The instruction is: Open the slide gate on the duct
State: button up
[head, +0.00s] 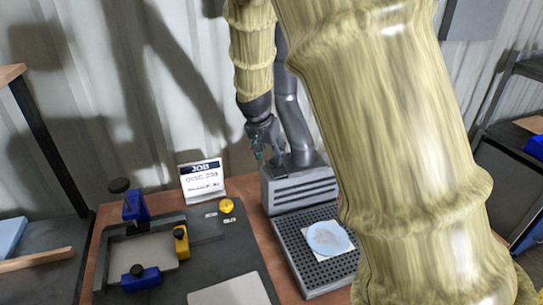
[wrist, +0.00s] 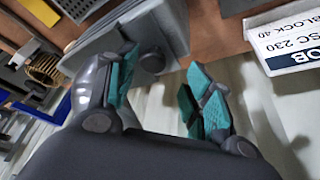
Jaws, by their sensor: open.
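The grey duct (head: 291,118) rises from a slotted grey metal housing (head: 300,188) at the back of the bench. A small dark tab (head: 279,157) stands at the housing's top by the foot of the duct; it may be the slide gate's handle. My gripper (head: 258,153) is just left of it, pointing down. In the wrist view my gripper (wrist: 165,88) is open, its teal pads apart. A dark rounded knob (wrist: 152,61) shows beyond and between the fingers, nearer the left one, against a grey plate (wrist: 110,42). Contact cannot be told.
A perforated tray (head: 318,277) with a pale blue disc (head: 328,239) lies before the housing. A job card (head: 202,181) stands to the left. My arm hides the right side.

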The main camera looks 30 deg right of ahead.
jog(key=shift+s+d+f, duration=0.1)
jog(key=shift+d+f, duration=0.15)
jog(key=shift+f, duration=0.05)
jog(key=shift+s+d+f+p, duration=0.25)
jog(key=shift+s+f+p, duration=0.05)
jog(key=shift+s, duration=0.25)
jog(key=shift+f, duration=0.2)
jog(key=shift+w+d+f, duration=0.1)
jog(key=shift+w+f, duration=0.45)
jog(key=shift+w, duration=0.05)
jog(key=shift+s+r, duration=0.2)
jog(key=shift+s, duration=0.15)
jog(key=shift+c, duration=0.2)
jog(key=shift+w+f, duration=0.1)
jog(key=shift+w, duration=0.05)
jog(key=c, duration=0.7)
grip_shut()
